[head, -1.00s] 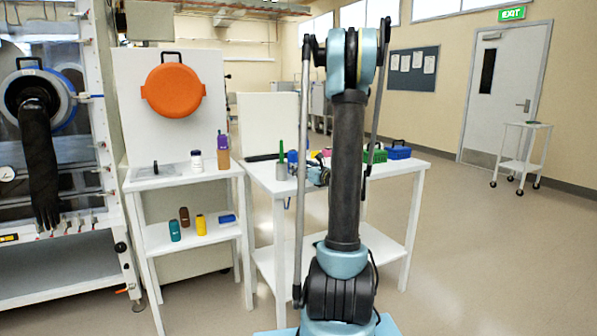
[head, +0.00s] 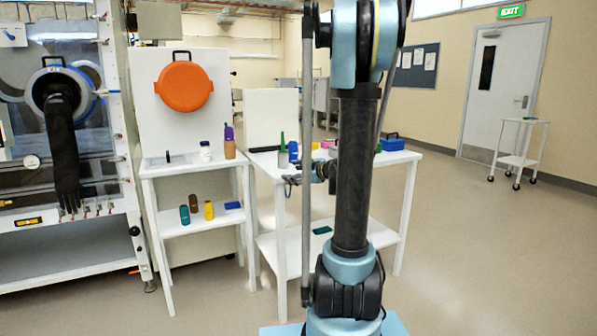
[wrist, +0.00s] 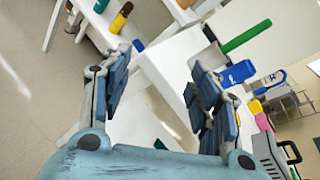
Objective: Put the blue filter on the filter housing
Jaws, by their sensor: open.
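A blue upright piece (head: 293,151) stands on the right white table beside a green upright piece (head: 282,153). The same blue piece shows beyond my right finger in the wrist view (wrist: 237,73). A flat blue piece (head: 233,205) lies on the lower shelf of the left stand. I cannot tell which blue piece is the filter, and I cannot make out the filter housing. My gripper (wrist: 165,60) is open and empty, fingers spread. In the head view it shows small by the front edge of the right table, left of my arm.
The right table (head: 262,165) also holds a blue box (head: 392,143); my arm hides part of it. A glovebox (head: 125,170) stands far left.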

